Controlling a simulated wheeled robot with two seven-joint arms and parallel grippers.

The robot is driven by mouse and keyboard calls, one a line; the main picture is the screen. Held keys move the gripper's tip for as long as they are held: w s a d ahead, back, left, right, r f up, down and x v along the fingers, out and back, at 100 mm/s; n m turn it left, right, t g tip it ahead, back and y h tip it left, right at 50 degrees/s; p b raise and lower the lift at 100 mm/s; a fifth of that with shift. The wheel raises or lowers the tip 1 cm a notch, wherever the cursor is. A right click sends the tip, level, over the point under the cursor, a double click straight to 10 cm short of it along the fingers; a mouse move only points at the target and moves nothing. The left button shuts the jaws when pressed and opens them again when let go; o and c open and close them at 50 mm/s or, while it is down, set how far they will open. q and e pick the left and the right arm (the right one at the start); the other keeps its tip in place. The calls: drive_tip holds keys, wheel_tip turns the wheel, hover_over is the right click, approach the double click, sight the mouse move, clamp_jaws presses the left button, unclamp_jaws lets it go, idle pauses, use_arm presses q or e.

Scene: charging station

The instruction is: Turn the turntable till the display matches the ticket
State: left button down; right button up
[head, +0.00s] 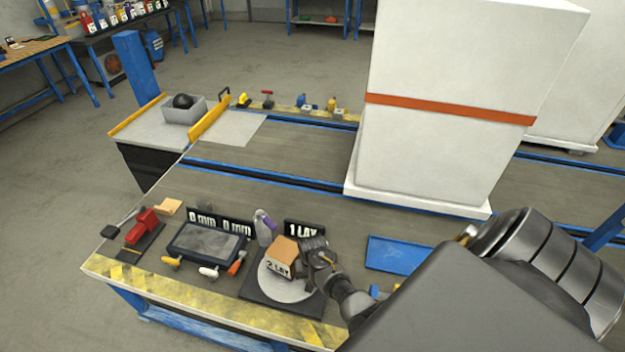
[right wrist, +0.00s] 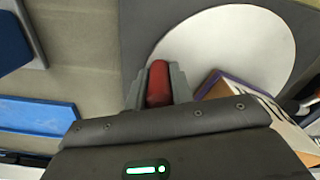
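The turntable is a white disc (head: 290,289) on a dark square base; its disc also shows in the right wrist view (right wrist: 225,45). A tan block (head: 283,252) stands on it, with "2 LAY" on its front face. A black sign (head: 301,228) behind it reads "1 LAY"; I cannot tell which is display or ticket. My right gripper (head: 318,257) is at the disc's right edge. In the right wrist view its grey fingers (right wrist: 158,88) close around a red peg (right wrist: 158,82), with no gap visible on either side. My left gripper is not in view.
Two black signs (head: 219,223) reading "0 mm" stand behind a dark screen (head: 207,243) to the left. A purple-and-grey item (head: 264,226) stands near the disc. A blue tray (head: 397,255) lies to the right. A tall white crate (head: 440,120) stands behind.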

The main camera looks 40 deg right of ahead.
clamp_jaws()
drive_tip(key=shift+d, duration=0.15)
